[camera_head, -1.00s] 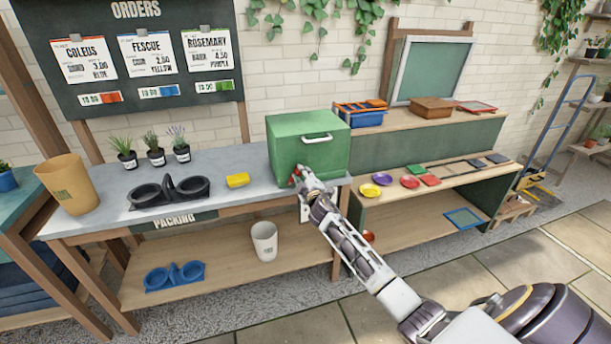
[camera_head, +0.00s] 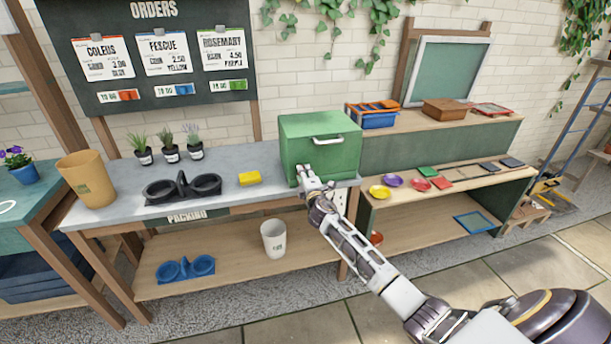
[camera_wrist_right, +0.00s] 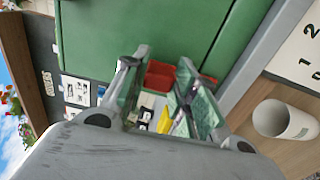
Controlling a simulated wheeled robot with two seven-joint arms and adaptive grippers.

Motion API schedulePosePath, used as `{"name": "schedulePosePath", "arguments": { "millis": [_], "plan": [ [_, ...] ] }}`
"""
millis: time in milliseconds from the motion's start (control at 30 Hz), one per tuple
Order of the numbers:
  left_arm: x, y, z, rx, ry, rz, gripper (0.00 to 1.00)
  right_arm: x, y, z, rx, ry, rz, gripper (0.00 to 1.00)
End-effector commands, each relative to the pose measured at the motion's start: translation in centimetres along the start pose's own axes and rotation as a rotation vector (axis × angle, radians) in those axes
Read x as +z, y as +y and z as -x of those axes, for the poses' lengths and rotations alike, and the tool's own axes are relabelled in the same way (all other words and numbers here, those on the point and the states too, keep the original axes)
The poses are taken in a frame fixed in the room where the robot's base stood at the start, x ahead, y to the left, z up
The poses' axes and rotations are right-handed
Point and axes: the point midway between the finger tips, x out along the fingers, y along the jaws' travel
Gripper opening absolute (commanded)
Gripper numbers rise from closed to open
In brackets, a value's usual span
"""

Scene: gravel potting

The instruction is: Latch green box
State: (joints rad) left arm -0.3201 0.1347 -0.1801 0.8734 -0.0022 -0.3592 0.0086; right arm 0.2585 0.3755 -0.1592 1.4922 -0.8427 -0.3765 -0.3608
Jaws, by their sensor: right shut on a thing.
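The green box (camera_head: 320,145) with a white handle (camera_head: 328,141) stands shut at the right end of the grey workbench. My right gripper (camera_head: 306,177) is at the lower left of its front face. In the right wrist view, its fingers (camera_wrist_right: 163,85) are shut on a red latch (camera_wrist_right: 162,76) at the edge of the green box (camera_wrist_right: 145,35). In the head view the gripper hides the latch, so I cannot tell whether it is fastened. My left gripper is not in view.
A yellow sponge (camera_head: 250,179) and a black pot holder (camera_head: 182,188) lie left of the box. A white pot (camera_head: 274,240) stands on the lower shelf. Coloured discs and tiles lie on the right-hand shelf. The bench front between holder and sponge is clear.

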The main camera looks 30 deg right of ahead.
Motion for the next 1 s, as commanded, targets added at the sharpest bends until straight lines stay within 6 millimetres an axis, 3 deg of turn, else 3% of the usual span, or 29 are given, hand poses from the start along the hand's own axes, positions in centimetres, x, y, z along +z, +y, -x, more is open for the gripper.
{"name": "schedulePosePath", "arguments": {
  "millis": [167,200,367,1000],
  "plan": [
    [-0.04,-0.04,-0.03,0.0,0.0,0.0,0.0,-0.15,-0.03,0.03,0.0,0.003,0.003,0.0],
    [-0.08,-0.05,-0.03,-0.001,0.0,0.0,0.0,-0.15,-0.03,0.03,0.0,0.003,0.003,0.29],
    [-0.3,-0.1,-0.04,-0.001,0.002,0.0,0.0,-0.14,-0.03,0.03,0.0,0.003,0.002,0.5],
    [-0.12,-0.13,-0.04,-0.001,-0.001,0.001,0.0,-0.03,-0.13,1.01,-0.001,0.001,0.0,0.5]
  ]
}}
